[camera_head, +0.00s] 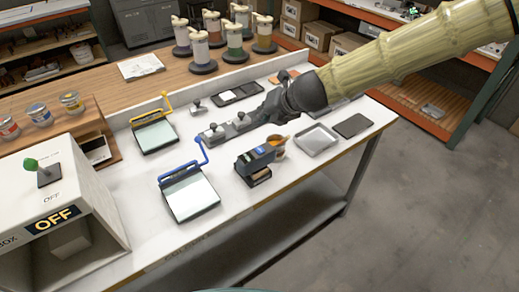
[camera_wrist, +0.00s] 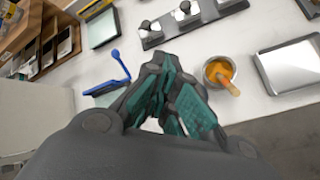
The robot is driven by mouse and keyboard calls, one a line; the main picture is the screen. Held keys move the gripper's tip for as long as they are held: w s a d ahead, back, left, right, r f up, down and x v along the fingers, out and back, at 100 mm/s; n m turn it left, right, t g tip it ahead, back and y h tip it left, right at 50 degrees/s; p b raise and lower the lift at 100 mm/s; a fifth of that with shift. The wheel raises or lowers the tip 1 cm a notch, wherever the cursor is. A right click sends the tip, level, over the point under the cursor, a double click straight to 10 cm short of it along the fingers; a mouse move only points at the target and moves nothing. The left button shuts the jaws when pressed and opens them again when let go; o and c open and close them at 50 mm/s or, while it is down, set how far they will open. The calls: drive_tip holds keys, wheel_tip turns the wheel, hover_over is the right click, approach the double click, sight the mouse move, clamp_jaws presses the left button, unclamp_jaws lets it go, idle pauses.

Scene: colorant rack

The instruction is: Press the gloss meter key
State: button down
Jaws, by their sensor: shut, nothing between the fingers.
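The gloss meter (camera_head: 258,160) appears to be the small dark device with a blue side, standing near the front edge of the white bench in the head view. Its key is too small to make out. My gripper (camera_head: 268,113) is above the bench, behind the meter in the head view and apart from it in the picture. In the wrist view my gripper (camera_wrist: 168,75) is shut with nothing held, its dark fingers with teal pads together. The meter cannot be made out there, probably hidden behind the fingers.
A cup of orange paint (camera_head: 278,143) with a stick stands beside the meter, near a metal tray (camera_head: 316,140). A metal strip with knobs (camera_head: 225,130) lies behind. A blue-handled panel (camera_head: 190,195) is to the left, and a box marked OFF (camera_head: 85,195) stands further left.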

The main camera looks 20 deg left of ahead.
sight(262, 148)
drive_tip(key=shift+f, duration=0.15)
wheel_tip(262, 148, down, 8)
drive_tip(key=b, duration=0.7)
drive_tip(key=shift+f, duration=0.25)
drive_tip(key=shift+f, duration=0.25)
idle(0.9)
drive_tip(key=shift+f, duration=0.2)
drive_tip(key=shift+f+b, duration=0.35)
drive_tip(key=shift+b, duration=0.15)
idle(0.7)
drive_tip(key=shift+r, duration=0.2)
drive_tip(key=shift+r+p, duration=0.6)
drive_tip(key=shift+p, duration=0.15)
